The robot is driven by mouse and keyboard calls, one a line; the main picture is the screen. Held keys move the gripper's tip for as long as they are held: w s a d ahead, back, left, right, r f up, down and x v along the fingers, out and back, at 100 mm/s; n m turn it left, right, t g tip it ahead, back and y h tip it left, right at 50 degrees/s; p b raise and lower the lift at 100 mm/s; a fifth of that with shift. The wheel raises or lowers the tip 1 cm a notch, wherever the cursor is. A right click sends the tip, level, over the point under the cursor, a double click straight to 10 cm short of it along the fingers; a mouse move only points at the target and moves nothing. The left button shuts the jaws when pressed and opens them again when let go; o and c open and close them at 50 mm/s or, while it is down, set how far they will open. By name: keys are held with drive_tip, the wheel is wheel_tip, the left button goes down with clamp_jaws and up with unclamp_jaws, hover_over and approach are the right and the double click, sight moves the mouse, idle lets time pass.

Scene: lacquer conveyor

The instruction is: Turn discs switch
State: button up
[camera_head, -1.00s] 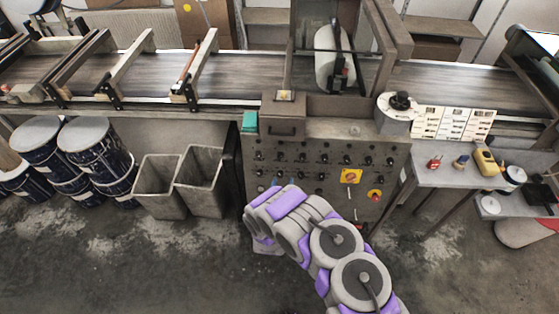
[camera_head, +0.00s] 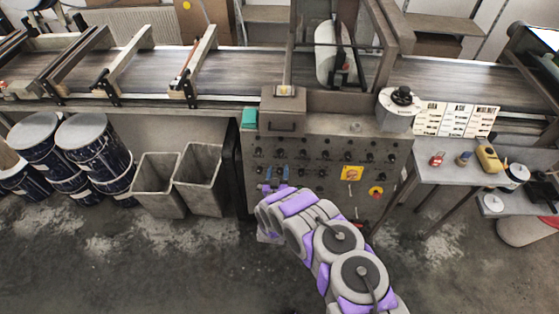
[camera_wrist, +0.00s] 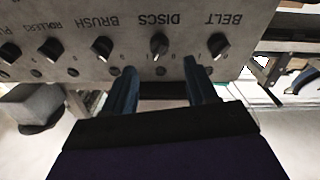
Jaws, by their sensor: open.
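The discs switch (camera_wrist: 159,45) is a black knob with a pale pointer, under the label DISCS on the grey panel (camera_wrist: 60,20) in the wrist view. My gripper (camera_wrist: 160,82) is open, with its two dark blue fingers apart and nothing between them. The fingers point at the panel, one to each side of the discs switch in the picture; I cannot tell whether they touch the panel. In the head view my gripper (camera_head: 277,184) is at the lower left of the control panel (camera_head: 320,205), and the discs switch cannot be singled out there.
The belt knob (camera_wrist: 219,46) and the brush knob (camera_wrist: 102,47) flank the discs switch. Bins (camera_head: 198,180) stand left, a side table (camera_head: 440,175) right. The conveyor (camera_head: 240,72) runs behind.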

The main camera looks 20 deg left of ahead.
sight(280, 156)
drive_tip(key=shift+b+x, duration=0.6)
drive_tip(key=shift+x, duration=2.95)
drive_tip(key=shift+c, duration=0.3)
drive_tip(key=c, duration=1)
